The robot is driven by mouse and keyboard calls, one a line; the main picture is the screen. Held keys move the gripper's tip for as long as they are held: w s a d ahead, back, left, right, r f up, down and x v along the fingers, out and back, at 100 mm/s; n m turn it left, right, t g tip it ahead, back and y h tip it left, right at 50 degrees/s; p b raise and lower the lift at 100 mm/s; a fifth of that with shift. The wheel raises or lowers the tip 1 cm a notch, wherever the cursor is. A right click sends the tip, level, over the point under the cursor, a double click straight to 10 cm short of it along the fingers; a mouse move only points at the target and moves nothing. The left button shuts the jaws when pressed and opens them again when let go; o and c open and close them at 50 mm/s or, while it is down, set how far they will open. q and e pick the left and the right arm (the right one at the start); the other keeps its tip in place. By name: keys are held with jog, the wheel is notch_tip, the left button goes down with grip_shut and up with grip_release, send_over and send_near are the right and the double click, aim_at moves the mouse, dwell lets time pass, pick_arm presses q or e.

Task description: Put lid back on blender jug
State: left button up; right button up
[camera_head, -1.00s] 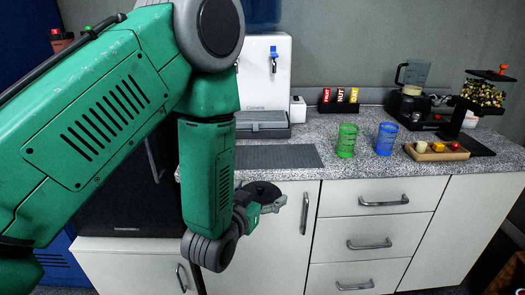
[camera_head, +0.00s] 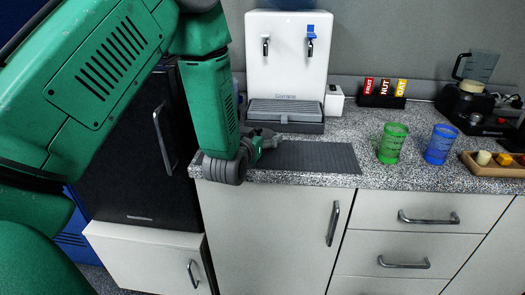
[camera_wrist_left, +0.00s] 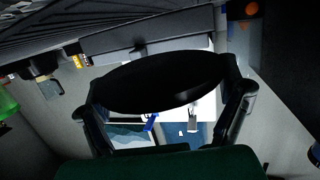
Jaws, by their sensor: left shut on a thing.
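My left gripper (camera_head: 264,143) is low over the left end of the dark ribbed mat, close to the counter's front edge. In the left wrist view the left gripper (camera_wrist_left: 163,92) is shut on a black round lid (camera_wrist_left: 155,80), with one finger at each side of its rim. In the head view the lid is mostly hidden by the gripper. The blender jug (camera_head: 479,67) is a grey see-through jug with a handle, at the back right of the counter, far from the gripper. Its top looks uncovered. My right gripper is not in view.
The ribbed mat (camera_head: 310,157) is bare to the gripper's right. A white water dispenser (camera_head: 286,60) stands behind it. A green cup (camera_head: 392,143) and a blue cup (camera_head: 440,144) stand between mat and blender. A wooden tray (camera_head: 490,169) and a bar rack (camera_head: 383,95) are nearby.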

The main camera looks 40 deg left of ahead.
pick_arm(q)
jog(key=f, duration=0.2)
jog(key=a+f, duration=0.1)
jog(key=f, duration=0.1)
jog(key=shift+s+a+f+b, duration=0.1)
jog(key=shift+f+b, duration=0.05)
jog(key=shift+b, duration=0.15)
jog(key=shift+f, duration=0.2)
jog(key=shift+d+r, duration=0.15)
jog(key=shift+d, duration=0.45)
jog(key=o, duration=0.9)
jog(key=shift+c, duration=0.2)
jog(key=shift+o, duration=0.9)
jog(key=shift+a, duration=0.4)
